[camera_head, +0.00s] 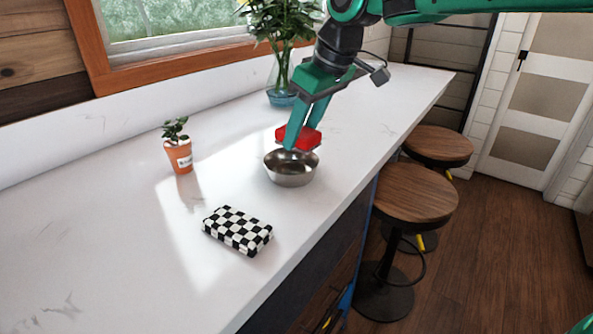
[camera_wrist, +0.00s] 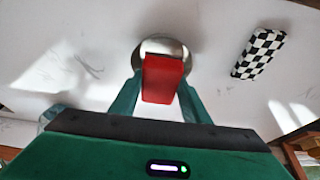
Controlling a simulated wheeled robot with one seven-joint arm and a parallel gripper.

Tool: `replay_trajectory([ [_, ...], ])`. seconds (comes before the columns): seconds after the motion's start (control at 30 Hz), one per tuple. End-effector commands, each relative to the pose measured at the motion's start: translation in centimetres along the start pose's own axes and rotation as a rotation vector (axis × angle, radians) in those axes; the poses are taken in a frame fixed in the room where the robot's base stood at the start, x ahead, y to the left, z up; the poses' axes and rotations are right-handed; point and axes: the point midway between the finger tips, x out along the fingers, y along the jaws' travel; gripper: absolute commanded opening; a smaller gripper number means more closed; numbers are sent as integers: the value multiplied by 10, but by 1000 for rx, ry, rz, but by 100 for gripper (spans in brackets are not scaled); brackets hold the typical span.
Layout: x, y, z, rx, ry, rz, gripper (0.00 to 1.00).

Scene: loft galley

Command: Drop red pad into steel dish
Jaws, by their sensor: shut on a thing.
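A red pad (camera_head: 309,139) is held between the green fingers of my gripper (camera_head: 297,138). It also shows in the wrist view (camera_wrist: 162,79), where the fingers (camera_wrist: 160,95) sit on either side of it. The steel dish (camera_head: 290,171) is a round, shiny bowl on the white counter. In the head view the pad is just above the dish's far rim; whether they touch cannot be told. In the wrist view the pad covers part of the dish (camera_wrist: 148,45), whose far rim shows beyond it.
A black-and-white checkered block (camera_head: 238,230) lies on the white counter (camera_head: 120,250) nearer the camera. A small potted plant (camera_head: 181,154) stands left of the dish. A glass vase with leaves (camera_head: 281,82) stands behind, near the window. Wooden stools (camera_head: 414,192) stand along the right edge.

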Motion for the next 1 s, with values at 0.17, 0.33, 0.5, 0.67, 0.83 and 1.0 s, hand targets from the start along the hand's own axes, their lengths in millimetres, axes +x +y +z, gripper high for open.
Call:
replay_trajectory([
  [0.17, 0, 0, 0, 0, 0, 0, 21],
  [0.33, 0, 0, 0, 0, 0, 0, 64],
  [0.5, 0, 0, 0, 0, 0, 0, 64],
  [0.67, -3, 0, 0, 0, 1, 1, 64],
  [0.83, -23, 1, 0, 0, 2, 1, 64],
  [1.0, -56, 2, 0, 1, 2, 3, 64],
])
